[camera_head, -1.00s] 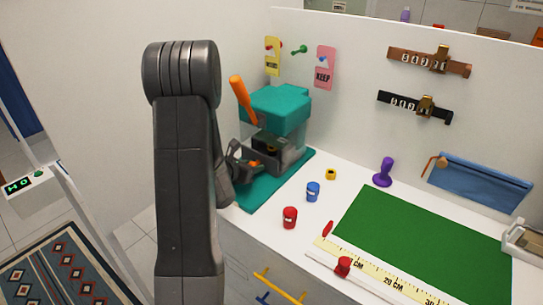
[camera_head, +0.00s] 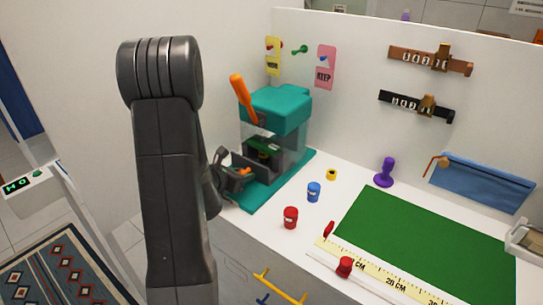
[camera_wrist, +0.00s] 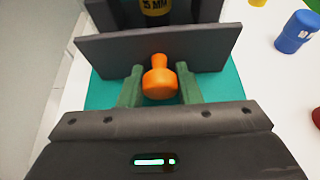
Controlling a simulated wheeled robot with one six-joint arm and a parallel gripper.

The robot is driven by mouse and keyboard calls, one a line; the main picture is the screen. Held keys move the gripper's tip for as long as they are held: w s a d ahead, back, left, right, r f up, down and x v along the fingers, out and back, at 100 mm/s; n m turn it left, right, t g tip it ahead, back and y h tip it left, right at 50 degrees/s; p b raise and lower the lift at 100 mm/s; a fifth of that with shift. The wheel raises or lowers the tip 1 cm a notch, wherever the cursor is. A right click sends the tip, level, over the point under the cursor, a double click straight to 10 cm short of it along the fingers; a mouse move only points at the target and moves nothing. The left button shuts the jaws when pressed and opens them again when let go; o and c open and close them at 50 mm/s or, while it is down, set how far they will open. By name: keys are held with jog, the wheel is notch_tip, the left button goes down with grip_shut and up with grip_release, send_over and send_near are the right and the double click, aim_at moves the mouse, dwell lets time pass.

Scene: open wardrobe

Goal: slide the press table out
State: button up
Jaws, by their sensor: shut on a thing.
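The teal press (camera_head: 280,105) stands on a teal base (camera_head: 290,182) at the back left of the white counter, its orange lever (camera_head: 243,98) raised. Its dark grey press table (camera_head: 265,172) sticks out of the front toward my gripper (camera_head: 243,173). In the wrist view the table's flat front plate (camera_wrist: 108,58) lies across the picture, with an orange knob (camera_wrist: 159,80) at its middle. My gripper (camera_wrist: 160,88) has its green fingers shut on this knob, one on each side. A yellow piece marked 15 MM (camera_wrist: 154,6) shows behind the plate, cut by the frame edge.
A blue pot (camera_head: 313,192), a red pot (camera_head: 290,217) and a small yellow item (camera_head: 331,174) stand right of the press. A green mat (camera_head: 420,235) covers the counter further right.

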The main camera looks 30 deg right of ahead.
jog(key=shift+a+f, duration=0.1)
jog(key=shift+s+a+b, duration=0.2)
jog(key=shift+s+a, duration=0.15)
jog(key=shift+a, duration=0.45)
jog(key=shift+s+a+b, duration=0.2)
jog(key=shift+s+a, duration=0.2)
jog(key=shift+a, duration=0.45)
jog(key=shift+s+a+b, duration=0.2)
jog(key=shift+s+a, duration=0.15)
jog(key=shift+a, duration=0.55)
jog(key=shift+s+a+b, duration=0.1)
jog(key=shift+s+a, duration=0.15)
jog(key=shift+a, duration=0.4)
jog(key=shift+s+a+b, duration=0.1)
jog(key=shift+s+a, duration=0.2)
jog(key=shift+a, duration=0.3)
jog(key=shift+s+a+b, duration=0.1)
jog(key=shift+s+a, duration=0.15)
jog(key=shift+a, duration=0.4)
jog(key=o, duration=0.4)
jog(key=shift+a, duration=0.2)
jog(key=shift+s+a, duration=0.2)
jog(key=shift+a, duration=0.1)
jog(key=shift+a, duration=0.1)
